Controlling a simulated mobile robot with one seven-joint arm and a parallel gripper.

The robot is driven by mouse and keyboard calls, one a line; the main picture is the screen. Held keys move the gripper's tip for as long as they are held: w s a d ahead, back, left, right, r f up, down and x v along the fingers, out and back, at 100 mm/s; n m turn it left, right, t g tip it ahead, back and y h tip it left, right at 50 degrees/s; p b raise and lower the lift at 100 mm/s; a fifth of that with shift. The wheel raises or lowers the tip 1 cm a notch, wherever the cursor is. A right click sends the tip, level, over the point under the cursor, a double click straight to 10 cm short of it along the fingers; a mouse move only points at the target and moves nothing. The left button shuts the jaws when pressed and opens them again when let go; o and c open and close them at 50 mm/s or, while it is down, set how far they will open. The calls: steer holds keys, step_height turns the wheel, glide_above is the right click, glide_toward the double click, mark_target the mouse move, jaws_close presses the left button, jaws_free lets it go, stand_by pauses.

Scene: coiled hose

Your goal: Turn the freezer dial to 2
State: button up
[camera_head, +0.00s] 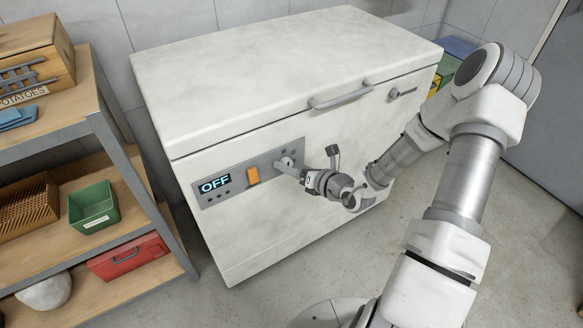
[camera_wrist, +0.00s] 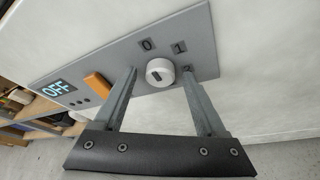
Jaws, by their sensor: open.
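The freezer's control panel (camera_head: 240,175) is grey and sits on the front of a white chest freezer (camera_head: 290,75). Its display (camera_head: 215,184) reads OFF. The round white dial (camera_wrist: 160,72) shows in the wrist view, with marks 0 (camera_wrist: 146,44) and 1 (camera_wrist: 180,46) above it; another mark beside the right finger is too small to read surely. The dial has a dark mark on its face; which number it points to I cannot tell. My gripper (camera_wrist: 158,76) is open, with one finger on each side of the dial. Contact with the dial is unclear. In the head view my gripper (camera_head: 284,169) partly covers the panel's right end.
An orange switch (camera_head: 252,175) sits beside the display. The freezer lid is closed, with a grey handle (camera_head: 341,97). A shelf unit (camera_head: 120,150) with a green bin (camera_head: 93,206) and a red box (camera_head: 128,256) stands at the left. Open floor (camera_head: 260,290) lies in front.

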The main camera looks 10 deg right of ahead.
jaws_close()
steer(key=shift+r+p, duration=0.1)
steer(key=shift+p, duration=0.35)
steer(key=m+t+y+p, duration=0.1)
steer(key=m+t, duration=0.1)
steer(key=m, duration=0.5)
steer(key=f+m+t+y+p, duration=0.1)
steer(key=m+t, duration=0.1)
steer(key=m, duration=0.6)
steer(key=m+t+y+p, duration=0.1)
steer(key=m+t, duration=0.1)
steer(key=m, duration=0.6)
steer(key=shift+f+t+y, duration=0.15)
steer(key=shift+t+y, duration=0.15)
steer(key=shift+y, duration=0.1)
